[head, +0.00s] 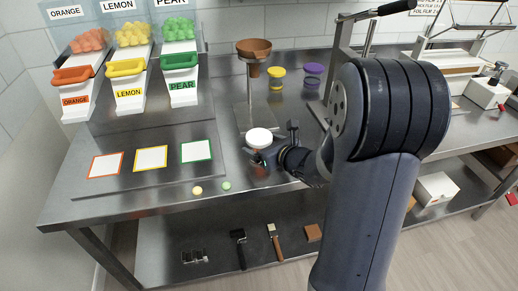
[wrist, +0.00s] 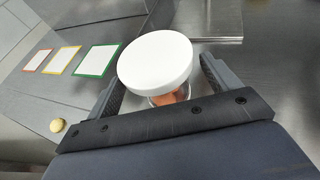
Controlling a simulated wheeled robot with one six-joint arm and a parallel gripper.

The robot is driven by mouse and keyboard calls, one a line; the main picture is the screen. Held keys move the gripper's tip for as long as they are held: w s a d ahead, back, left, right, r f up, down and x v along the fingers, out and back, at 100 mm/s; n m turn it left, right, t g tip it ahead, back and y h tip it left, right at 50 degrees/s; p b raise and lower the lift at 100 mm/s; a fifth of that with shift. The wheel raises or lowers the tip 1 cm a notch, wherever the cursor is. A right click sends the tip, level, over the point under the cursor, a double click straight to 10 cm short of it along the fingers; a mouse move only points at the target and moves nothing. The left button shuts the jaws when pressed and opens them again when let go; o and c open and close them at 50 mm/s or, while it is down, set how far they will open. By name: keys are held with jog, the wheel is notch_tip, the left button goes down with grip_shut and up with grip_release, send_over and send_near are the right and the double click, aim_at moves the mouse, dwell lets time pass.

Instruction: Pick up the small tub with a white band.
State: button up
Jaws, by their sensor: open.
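A small round tub (wrist: 155,62) with a white band or lid on top stands on the steel table, in the wrist view. Its lower part looks clear with orange contents, mostly hidden under the white top. The tub's white top (head: 259,136) also shows in the head view, in front of a stand. My gripper (wrist: 160,72) is open, with one finger on each side of the tub; I cannot tell if either touches it. In the head view my gripper (head: 274,144) reaches in from the right, at the tub.
A stand with a brown funnel (head: 254,46) rises just behind the tub. Yellow tubs (head: 276,84) and purple-lidded tubs (head: 313,69) stand farther back. A yellow candy (head: 197,190) and a green candy (head: 226,185) lie near the front edge. A lever press (head: 344,62) stands behind my arm.

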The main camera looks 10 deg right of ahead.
jog(key=shift+x, duration=1.15)
jog(key=shift+c, duration=0.2)
jog(key=c, duration=1)
